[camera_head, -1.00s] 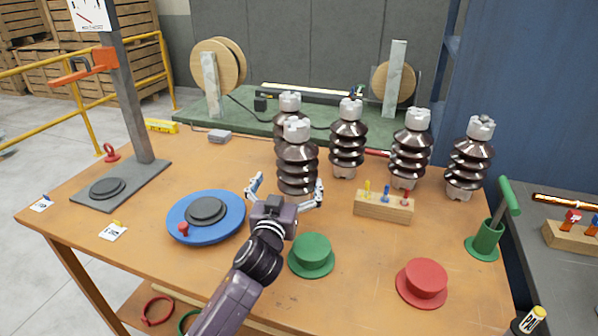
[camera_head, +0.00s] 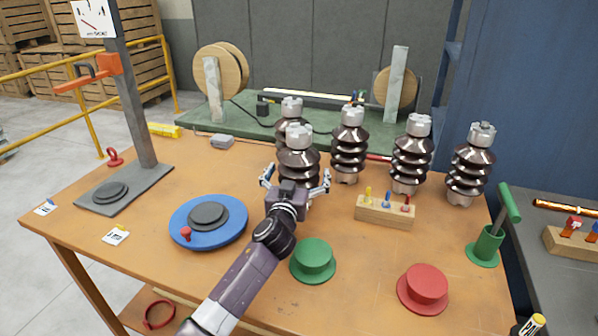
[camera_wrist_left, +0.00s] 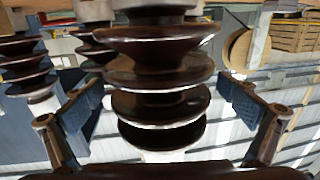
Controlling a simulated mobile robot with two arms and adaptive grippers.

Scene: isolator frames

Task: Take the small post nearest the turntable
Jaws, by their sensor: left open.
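The small post nearest the blue turntable (camera_head: 177,234) is a dark brown ribbed insulator with a pale cap (camera_head: 298,158), standing upright on the wooden table. My left gripper (camera_head: 296,180) is open in front of it, with one finger toward each side of its lower ribs. In the left wrist view the ribbed post (camera_wrist_left: 160,75) stands between the two spread fingers of the left gripper (camera_wrist_left: 163,103), with a visible gap on both sides. The post's foot is partly hidden by my gripper in the head view. My right gripper is not in view.
Similar posts stand close behind (camera_head: 291,112) and to the right (camera_head: 348,147), (camera_head: 411,155), (camera_head: 470,165). A wooden block with colored pegs (camera_head: 384,213), a green hat-shaped piece (camera_head: 313,260) and a red one (camera_head: 423,289) are to the right. A stand (camera_head: 130,187) is at left.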

